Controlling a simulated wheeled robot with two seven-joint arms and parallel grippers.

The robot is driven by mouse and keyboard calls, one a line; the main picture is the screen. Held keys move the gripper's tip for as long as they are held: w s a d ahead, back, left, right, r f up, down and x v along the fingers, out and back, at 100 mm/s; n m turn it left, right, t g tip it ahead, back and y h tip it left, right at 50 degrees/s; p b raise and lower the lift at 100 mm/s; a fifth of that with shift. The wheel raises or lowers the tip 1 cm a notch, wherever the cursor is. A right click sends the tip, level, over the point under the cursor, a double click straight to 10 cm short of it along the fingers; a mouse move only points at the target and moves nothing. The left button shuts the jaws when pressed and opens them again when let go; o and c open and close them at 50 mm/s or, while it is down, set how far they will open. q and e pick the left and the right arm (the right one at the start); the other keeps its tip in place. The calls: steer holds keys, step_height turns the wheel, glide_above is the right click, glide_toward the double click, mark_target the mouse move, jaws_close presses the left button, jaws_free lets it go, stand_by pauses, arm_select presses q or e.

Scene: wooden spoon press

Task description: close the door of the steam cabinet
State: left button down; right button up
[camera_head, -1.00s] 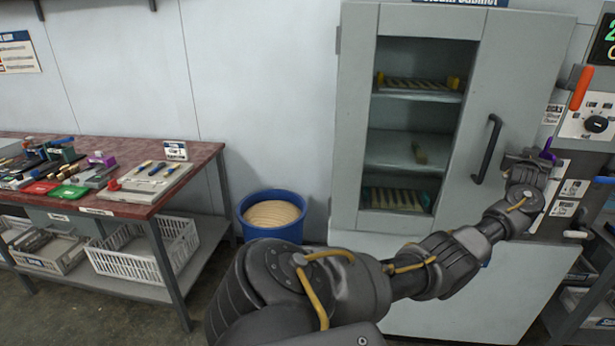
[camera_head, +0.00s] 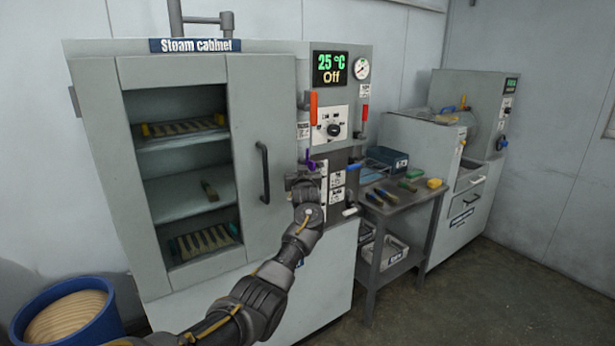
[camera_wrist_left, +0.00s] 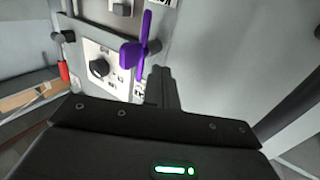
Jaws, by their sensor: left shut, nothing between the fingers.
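The steam cabinet (camera_head: 335,245) stands at the left of the head view. Its grey door (camera_head: 243,110) has a window onto several shelves and a dark vertical handle (camera_head: 263,172). The door lies against or very near the cabinet front; I cannot tell whether a small gap remains. A purple lever (camera_head: 310,164) sits just right of the door's edge. My left gripper (camera_head: 303,178) is shut and empty, just below the lever. In the left wrist view the shut fingers (camera_wrist_left: 163,88) are beside the purple lever (camera_wrist_left: 140,50); contact is unclear. My right gripper is out of view.
A small side table (camera_head: 400,200) with tools and another machine (camera_head: 465,190) stand to the right. A blue tub (camera_head: 75,325) is at lower left. Floor at right is clear.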

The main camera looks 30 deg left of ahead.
arm_select(q)
steer(key=s+d+b, duration=0.3)
steer(key=s+d, duration=0.1)
steer(key=d, duration=0.5)
steer(key=shift+s+d, duration=0.25)
steer(key=shift+d, duration=0.1)
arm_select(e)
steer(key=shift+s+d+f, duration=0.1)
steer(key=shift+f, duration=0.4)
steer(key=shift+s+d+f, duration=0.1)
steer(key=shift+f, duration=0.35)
